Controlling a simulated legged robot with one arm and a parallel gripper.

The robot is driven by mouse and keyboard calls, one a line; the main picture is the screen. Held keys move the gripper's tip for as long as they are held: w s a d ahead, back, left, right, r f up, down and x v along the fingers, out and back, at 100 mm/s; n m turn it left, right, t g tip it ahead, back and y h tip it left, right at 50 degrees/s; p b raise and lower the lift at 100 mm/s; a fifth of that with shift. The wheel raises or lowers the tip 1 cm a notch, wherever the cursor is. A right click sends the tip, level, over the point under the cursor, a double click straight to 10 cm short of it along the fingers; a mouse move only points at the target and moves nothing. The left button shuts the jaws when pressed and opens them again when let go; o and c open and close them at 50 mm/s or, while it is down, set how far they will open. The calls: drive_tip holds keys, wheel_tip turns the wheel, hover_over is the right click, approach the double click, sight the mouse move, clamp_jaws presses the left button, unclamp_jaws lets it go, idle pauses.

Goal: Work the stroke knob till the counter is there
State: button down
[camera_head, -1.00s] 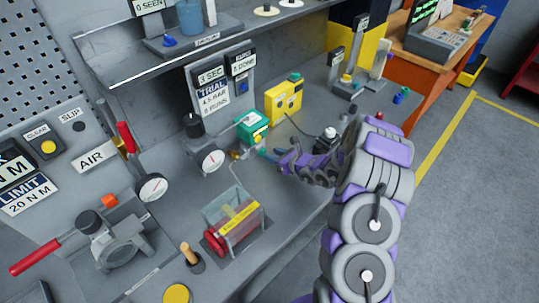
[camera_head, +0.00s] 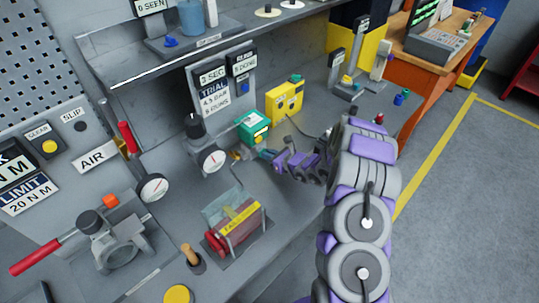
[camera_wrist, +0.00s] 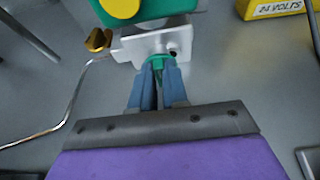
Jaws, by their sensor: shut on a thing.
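My gripper (camera_wrist: 159,85) is shut on a small green knob (camera_wrist: 157,61) in the wrist view. The knob sits at the grey bracket (camera_wrist: 150,44) below a green actuator box (camera_wrist: 145,12) with a yellow round part. In the head view the green box (camera_head: 252,127) stands on the bench, and my gripper (camera_head: 262,155) reaches its near side from the right; the knob is too small to make out there. The counter panel (camera_head: 213,75) stands behind, with dark displays above a TRIAL plate; its small digits are hard to read.
A yellow box (camera_head: 284,102) stands right of the green one; its "24 VOLTS" label (camera_wrist: 285,8) shows in the wrist view. Gauges (camera_head: 211,160), a clear-covered red device (camera_head: 236,224) and a wooden-handled tool (camera_head: 190,256) stand to the left. A brass fitting (camera_wrist: 97,40) and a thin pipe lie nearby.

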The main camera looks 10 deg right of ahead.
drive_tip(key=shift+w+r+p, duration=0.1)
drive_tip(key=shift+r+p, duration=0.1)
drive_tip(key=shift+p, duration=0.35)
drive_tip(key=p, duration=0.1)
drive_tip(key=m+y+p, duration=0.1)
drive_tip(key=shift+w+d+m+p, duration=0.1)
drive_tip(key=shift+d+m+p, duration=0.2)
drive_tip(key=shift+p, duration=0.1)
drive_tip(key=shift+f+m+g+y+p, duration=0.1)
drive_tip(key=shift+m+g+y+p, duration=0.35)
drive_tip(key=shift+p, duration=0.2)
drive_tip(key=shift+w+d+f+m+g+y, duration=0.2)
drive_tip(key=shift+m+y, duration=0.25)
drive_tip(key=shift+m, duration=0.5)
drive_tip(key=shift+w+d+f+m+y+b, duration=0.15)
drive_tip(key=shift+m+y, duration=0.25)
drive_tip(key=shift+m, duration=0.3)
drive_tip(key=shift+s+d+f+m+y+b, duration=0.15)
drive_tip(key=shift+m+y, duration=0.25)
drive_tip(key=shift+m, duration=0.3)
drive_tip(key=shift+w+r+g, duration=0.15)
drive_tip(key=shift+g, duration=0.1)
